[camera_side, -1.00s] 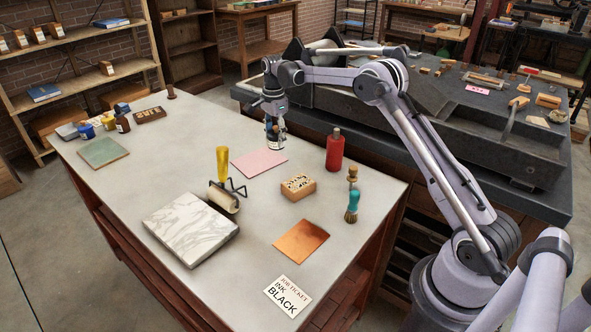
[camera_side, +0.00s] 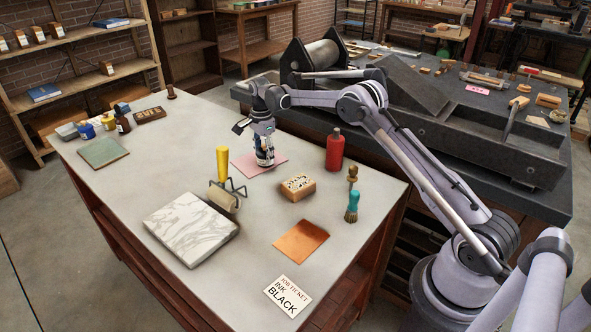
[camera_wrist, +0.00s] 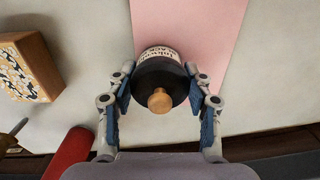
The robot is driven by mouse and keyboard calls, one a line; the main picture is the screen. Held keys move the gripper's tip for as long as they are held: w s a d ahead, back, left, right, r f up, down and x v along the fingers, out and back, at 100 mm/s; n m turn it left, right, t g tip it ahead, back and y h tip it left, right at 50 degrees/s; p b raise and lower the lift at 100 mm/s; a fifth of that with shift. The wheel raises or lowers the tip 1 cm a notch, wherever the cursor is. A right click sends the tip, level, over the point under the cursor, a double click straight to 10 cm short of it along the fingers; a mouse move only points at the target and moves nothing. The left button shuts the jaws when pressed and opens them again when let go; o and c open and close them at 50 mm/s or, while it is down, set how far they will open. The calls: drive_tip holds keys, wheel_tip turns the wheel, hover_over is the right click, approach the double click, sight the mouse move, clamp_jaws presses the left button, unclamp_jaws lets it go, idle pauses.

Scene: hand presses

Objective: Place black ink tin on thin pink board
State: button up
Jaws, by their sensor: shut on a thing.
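The black ink tin (camera_wrist: 158,82) has a white label and a wooden knob on top. My gripper (camera_wrist: 160,95) is shut on it, with one finger on each side. In the side view the tin (camera_side: 264,160) is upright beneath my gripper (camera_side: 264,148), over the thin pink board (camera_side: 249,169). The pink board also shows in the wrist view (camera_wrist: 190,28), behind and under the tin. I cannot tell whether the tin's base touches the board.
A red bottle (camera_side: 334,150), a wooden type block (camera_side: 298,186) and a yellow-handled brayer (camera_side: 223,180) stand nearby. A marbled slab (camera_side: 190,228), copper plate (camera_side: 301,242) and job ticket (camera_side: 287,296) lie nearer the front. The table's left middle is clear.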

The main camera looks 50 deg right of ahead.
drive_tip(key=shift+f, duration=0.15)
drive_tip(key=o, duration=1.4)
drive_tip(key=shift+c, duration=0.2)
